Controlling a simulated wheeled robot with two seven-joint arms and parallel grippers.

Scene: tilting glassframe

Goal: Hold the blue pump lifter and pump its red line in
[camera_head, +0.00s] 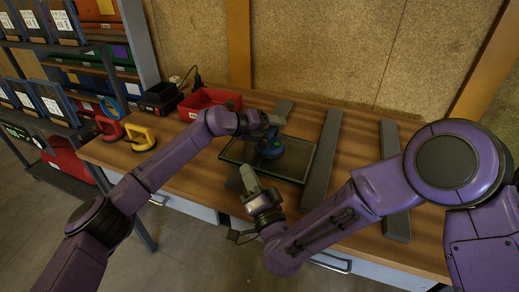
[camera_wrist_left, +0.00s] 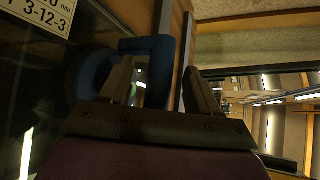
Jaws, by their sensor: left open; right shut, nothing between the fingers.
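The blue pump lifter (camera_head: 268,148) sits on a dark glass pane (camera_head: 294,160) that lies on the table. Its blue handle (camera_wrist_left: 152,46) shows in the left wrist view between the two fingers. My left gripper (camera_head: 275,119) is open at the far side of the lifter, close to the handle; I cannot tell whether the fingers touch it. It also shows in the left wrist view (camera_wrist_left: 158,85). My right gripper (camera_head: 247,178) is shut and empty near the pane's front left edge. The lifter's red line cannot be made out. A label (camera_wrist_left: 42,12) shows in the wrist view.
Long grey bars (camera_head: 323,160) lie on the wooden table (camera_head: 352,150), right of the pane. A red bin (camera_head: 190,105) stands at the back left. A yellow lifter (camera_head: 140,137) and a red lifter (camera_head: 110,128) are at the left edge. A shelf rack (camera_head: 90,45) stands left.

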